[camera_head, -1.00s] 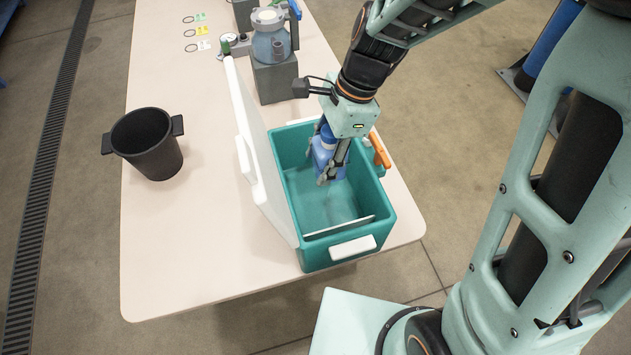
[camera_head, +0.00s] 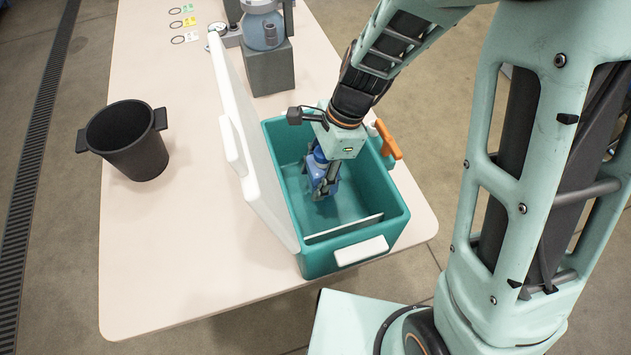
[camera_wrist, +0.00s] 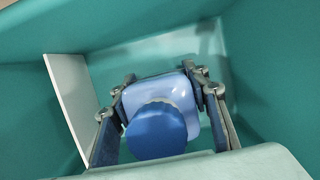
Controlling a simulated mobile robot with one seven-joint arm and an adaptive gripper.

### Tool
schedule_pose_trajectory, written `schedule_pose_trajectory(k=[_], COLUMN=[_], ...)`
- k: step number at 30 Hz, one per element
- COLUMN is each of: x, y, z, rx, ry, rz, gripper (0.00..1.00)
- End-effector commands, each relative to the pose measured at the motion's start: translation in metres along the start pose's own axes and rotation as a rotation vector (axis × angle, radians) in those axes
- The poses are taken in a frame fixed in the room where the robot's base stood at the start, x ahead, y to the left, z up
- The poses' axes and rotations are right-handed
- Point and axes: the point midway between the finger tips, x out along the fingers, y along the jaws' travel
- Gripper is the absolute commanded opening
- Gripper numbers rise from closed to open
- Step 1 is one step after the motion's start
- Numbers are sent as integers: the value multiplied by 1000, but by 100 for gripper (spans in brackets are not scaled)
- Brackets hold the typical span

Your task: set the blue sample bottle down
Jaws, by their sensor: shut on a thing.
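The blue sample bottle (camera_wrist: 157,130) has a round dark blue cap and a paler blue body. It is between the two fingers of my gripper (camera_wrist: 160,98) in the wrist view, and the gripper is shut on it. In the head view the bottle (camera_head: 318,160) is inside the teal cooler box (camera_head: 349,240), in the larger compartment, partly hidden by my gripper (camera_head: 325,178). The bottle looks roughly upright. I cannot tell whether its base touches the box floor.
The box's white lid (camera_head: 247,150) stands open on its left. A white divider (camera_head: 343,228) crosses the box near its front. An orange handle (camera_head: 388,139) is at the right rim. A black pot (camera_head: 128,140) stands left, and a grey block (camera_head: 268,72) stands behind.

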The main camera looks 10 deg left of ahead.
Motion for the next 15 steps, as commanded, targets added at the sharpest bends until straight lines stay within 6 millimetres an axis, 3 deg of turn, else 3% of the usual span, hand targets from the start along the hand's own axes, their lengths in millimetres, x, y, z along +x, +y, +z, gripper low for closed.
schedule_pose_trajectory(k=[6,15], x=[29,30], y=[1,0], z=[-9,-9], rx=[2,1], ry=[-1,0], rz=[3,1], gripper=[14,14])
